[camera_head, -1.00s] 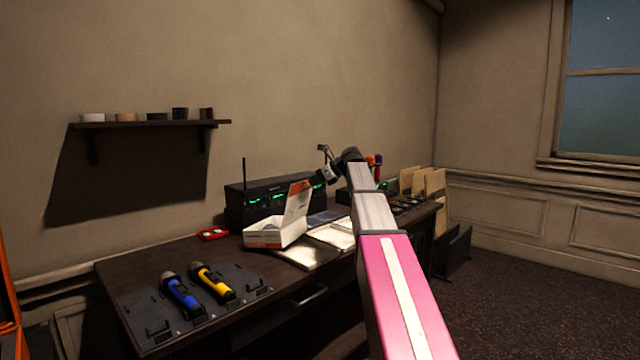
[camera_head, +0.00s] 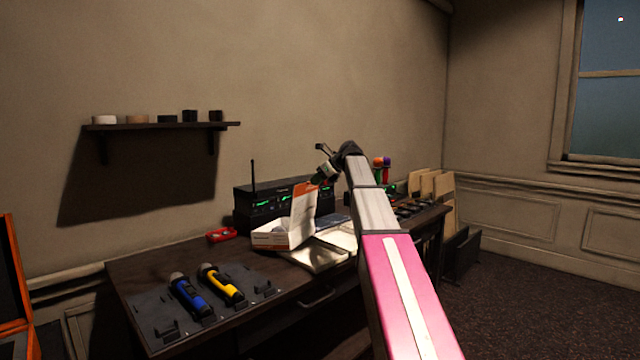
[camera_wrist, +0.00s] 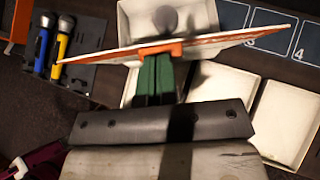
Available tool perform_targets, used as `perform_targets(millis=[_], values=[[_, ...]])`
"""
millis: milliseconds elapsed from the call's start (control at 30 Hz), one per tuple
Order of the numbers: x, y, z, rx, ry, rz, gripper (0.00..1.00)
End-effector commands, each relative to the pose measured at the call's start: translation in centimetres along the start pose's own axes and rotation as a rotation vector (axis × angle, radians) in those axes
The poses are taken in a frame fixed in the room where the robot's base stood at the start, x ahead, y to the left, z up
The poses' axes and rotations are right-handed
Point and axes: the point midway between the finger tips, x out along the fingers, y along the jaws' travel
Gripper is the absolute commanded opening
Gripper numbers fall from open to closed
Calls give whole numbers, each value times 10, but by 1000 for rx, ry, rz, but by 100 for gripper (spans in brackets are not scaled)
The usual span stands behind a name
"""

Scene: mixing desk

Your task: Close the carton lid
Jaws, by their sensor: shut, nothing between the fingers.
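The carton (camera_head: 268,240) is a small white box on the desk, with its lid (camera_head: 303,218) standing up at its right side. The lid is white with an orange top edge. In the wrist view the lid (camera_wrist: 215,46) shows nearly edge-on as a long orange and white strip, with the white carton (camera_wrist: 133,25) beyond it. My gripper (camera_head: 318,182) is at the lid's upper edge in the head view. In the wrist view my gripper's green fingers (camera_wrist: 154,72) are together and reach the lid's orange edge; I cannot tell whether they press on it.
A blue (camera_head: 190,297) and a yellow microphone (camera_head: 222,284) lie on a dark mat at the desk's front left. Pale open trays (camera_head: 318,256) lie right of the carton. A black radio unit (camera_head: 262,203) stands behind it, a red box (camera_head: 221,235) to its left.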

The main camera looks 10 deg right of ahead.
Motion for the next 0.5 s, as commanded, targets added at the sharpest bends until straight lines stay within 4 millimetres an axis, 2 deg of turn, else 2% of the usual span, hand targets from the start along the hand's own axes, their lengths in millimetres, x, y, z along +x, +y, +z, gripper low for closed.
perform_targets(millis=[200, 500], values=[[17, -2, 24, -3, 132, 1, 0], [46, -1, 50, -1, 123, 1, 0]])
